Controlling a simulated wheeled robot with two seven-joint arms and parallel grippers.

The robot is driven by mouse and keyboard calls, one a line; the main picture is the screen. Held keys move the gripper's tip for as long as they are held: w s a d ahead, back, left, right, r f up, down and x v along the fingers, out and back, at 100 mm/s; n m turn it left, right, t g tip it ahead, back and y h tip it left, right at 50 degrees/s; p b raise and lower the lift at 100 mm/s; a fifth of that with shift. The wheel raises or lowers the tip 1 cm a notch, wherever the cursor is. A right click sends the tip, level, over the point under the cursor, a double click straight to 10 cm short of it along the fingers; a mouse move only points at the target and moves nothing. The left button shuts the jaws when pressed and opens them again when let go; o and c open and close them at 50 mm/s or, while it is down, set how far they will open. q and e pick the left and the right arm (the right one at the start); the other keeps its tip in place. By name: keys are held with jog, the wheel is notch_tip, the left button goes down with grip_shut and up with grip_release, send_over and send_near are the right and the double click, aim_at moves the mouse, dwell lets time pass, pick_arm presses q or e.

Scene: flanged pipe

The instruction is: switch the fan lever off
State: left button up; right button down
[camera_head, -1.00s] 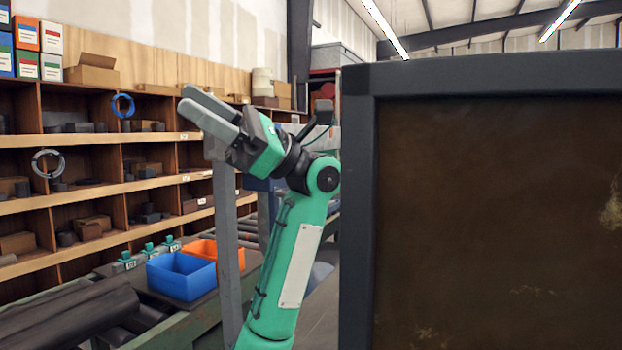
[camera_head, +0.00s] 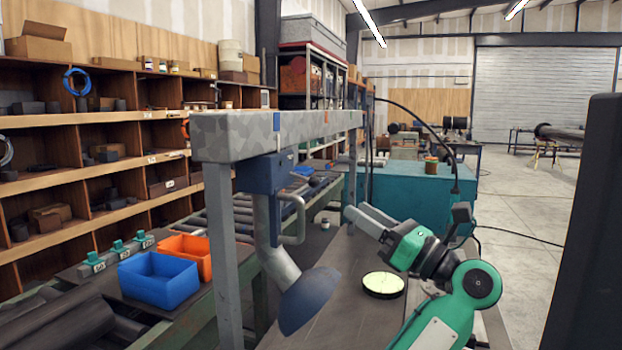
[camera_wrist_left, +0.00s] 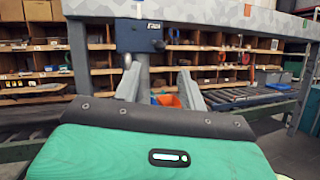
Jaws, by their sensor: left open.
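A blue box (camera_head: 266,174) hangs under the grey patterned overhead beam (camera_head: 235,135). A grey pipe (camera_head: 276,258) with a curved side handle (camera_head: 299,222) and a dark blue hood (camera_head: 308,300) hangs below it. In the left wrist view the blue box (camera_wrist_left: 139,36) shows a small label and a small dark knob-like part on its right; I cannot tell whether this is the fan lever or how it is set. My left gripper (camera_head: 356,212) is open and empty, to the right of the handle and apart from it. Its fingers (camera_wrist_left: 158,78) point toward the box. My right gripper is out of view.
A round pale-topped disc (camera_head: 383,284) lies on the bench below my left gripper. A grey post (camera_head: 222,255) stands left of the hood. Blue (camera_head: 158,280) and orange (camera_head: 187,255) bins sit farther left. A dark panel (camera_head: 590,240) blocks the right edge.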

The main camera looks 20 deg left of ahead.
aim_at(314, 179)
pick_arm(q)
jog(key=p+x, duration=0.2)
jog(key=x, duration=1)
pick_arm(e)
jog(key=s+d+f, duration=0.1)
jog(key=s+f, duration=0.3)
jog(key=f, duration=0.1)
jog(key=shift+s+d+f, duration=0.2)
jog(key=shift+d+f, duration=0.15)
pick_arm(q)
grip_shut()
jog(key=shift+f, duration=0.15)
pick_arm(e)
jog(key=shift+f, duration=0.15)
